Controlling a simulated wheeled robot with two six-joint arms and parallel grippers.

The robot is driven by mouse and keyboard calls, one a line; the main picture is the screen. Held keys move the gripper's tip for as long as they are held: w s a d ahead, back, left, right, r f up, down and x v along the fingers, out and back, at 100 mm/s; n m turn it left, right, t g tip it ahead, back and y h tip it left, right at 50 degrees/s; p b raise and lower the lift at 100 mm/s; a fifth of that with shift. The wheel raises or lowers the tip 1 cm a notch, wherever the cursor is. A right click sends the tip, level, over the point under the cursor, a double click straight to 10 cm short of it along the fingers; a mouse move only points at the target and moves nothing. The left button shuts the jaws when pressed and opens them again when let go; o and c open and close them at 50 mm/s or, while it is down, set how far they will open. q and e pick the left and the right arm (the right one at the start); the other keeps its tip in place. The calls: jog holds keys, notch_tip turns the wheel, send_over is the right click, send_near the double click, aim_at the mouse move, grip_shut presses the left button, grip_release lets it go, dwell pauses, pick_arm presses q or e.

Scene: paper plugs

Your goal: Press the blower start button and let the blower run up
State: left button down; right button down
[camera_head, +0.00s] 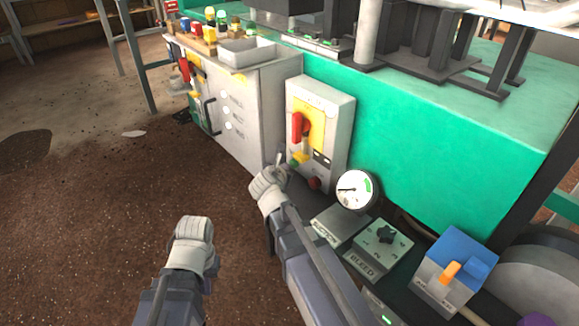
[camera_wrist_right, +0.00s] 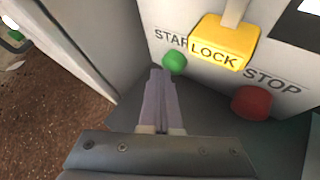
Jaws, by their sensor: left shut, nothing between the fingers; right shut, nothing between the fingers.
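The green start button (camera_wrist_right: 174,62) is on the front of a grey switch box, under the label START. In the right wrist view, the tips of my right gripper (camera_wrist_right: 161,76) are shut and lie just below and left of it; I cannot tell if they touch. In the head view, my right gripper (camera_head: 281,160) is in front of the lower part of the switch box (camera_head: 338,108). A red stop button (camera_wrist_right: 252,102) sits to the right of the start button. My left gripper (camera_head: 212,262) is low over the brown floor, away from the box, and looks shut.
A yellow LOCK tag (camera_wrist_right: 225,42) hangs between the two buttons. A red switch handle (camera_head: 297,126) is above on the box. A round gauge (camera_head: 356,189), a BLEED box (camera_head: 380,248) and a blue box (camera_head: 462,262) are to the right. A white cabinet (camera_head: 235,110) is left.

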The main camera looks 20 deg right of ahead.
dwell(0.4)
jog(key=shift+s+a, duration=0.3)
jog(key=shift+a, duration=0.5)
jog(key=shift+s+a, duration=0.3)
jog(key=shift+a, duration=0.5)
jog(key=shift+s+a, duration=0.25)
jog(key=shift+a, duration=0.5)
jog(key=shift+s+a, duration=0.3)
jog(key=shift+a, duration=0.5)
